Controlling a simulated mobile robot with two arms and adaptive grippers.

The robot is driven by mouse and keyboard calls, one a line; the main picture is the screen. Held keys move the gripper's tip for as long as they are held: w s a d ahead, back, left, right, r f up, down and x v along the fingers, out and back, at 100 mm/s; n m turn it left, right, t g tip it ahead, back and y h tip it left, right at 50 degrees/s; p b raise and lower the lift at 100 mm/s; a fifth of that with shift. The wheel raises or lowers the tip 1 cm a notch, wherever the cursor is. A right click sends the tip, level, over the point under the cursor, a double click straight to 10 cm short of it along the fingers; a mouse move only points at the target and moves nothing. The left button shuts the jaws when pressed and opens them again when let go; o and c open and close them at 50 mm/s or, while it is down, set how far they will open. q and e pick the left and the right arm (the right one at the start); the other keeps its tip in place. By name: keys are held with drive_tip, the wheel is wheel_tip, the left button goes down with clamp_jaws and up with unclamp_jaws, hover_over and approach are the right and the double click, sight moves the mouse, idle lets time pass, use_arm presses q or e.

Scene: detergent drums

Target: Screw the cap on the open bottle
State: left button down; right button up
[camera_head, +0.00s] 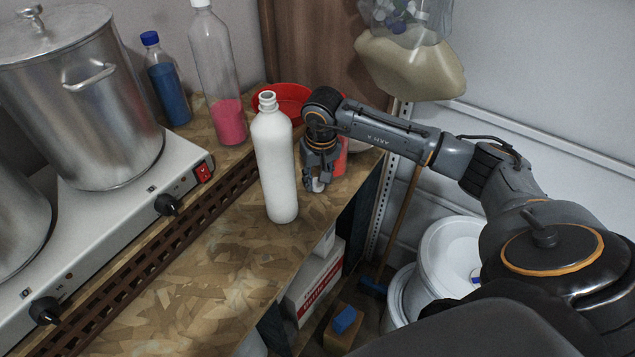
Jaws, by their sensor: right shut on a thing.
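A tall white bottle (275,165) stands upright on the wood-chip board worktop. Its threaded neck at the top is bare, with no cap on it. My right gripper (317,183) comes in from the right and points down just right of the bottle, low beside its body. It is shut on a small white piece (318,186) that looks like the cap, mostly hidden by the fingers. I cannot tell whether this piece touches the worktop. My left gripper is not in view.
A red bowl (287,101) and a reddish container partly behind my gripper stand at the back. A clear bottle with pink liquid (226,121), a blue-capped bottle (169,90) and a hotplate with steel pots (87,107) are left. The worktop front is clear; buckets (447,256) stand below right.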

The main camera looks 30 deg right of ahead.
wheel_tip(320, 180, up, 2)
drive_tip(key=shift+r+b, duration=0.1)
drive_tip(key=shift+b, duration=0.75)
drive_tip(key=s+a+r+b, duration=0.4)
drive_tip(key=s+r, duration=0.6)
drive_tip(key=s, duration=0.3)
drive_tip(key=shift+a+b, duration=0.35)
drive_tip(key=shift+a, duration=0.3)
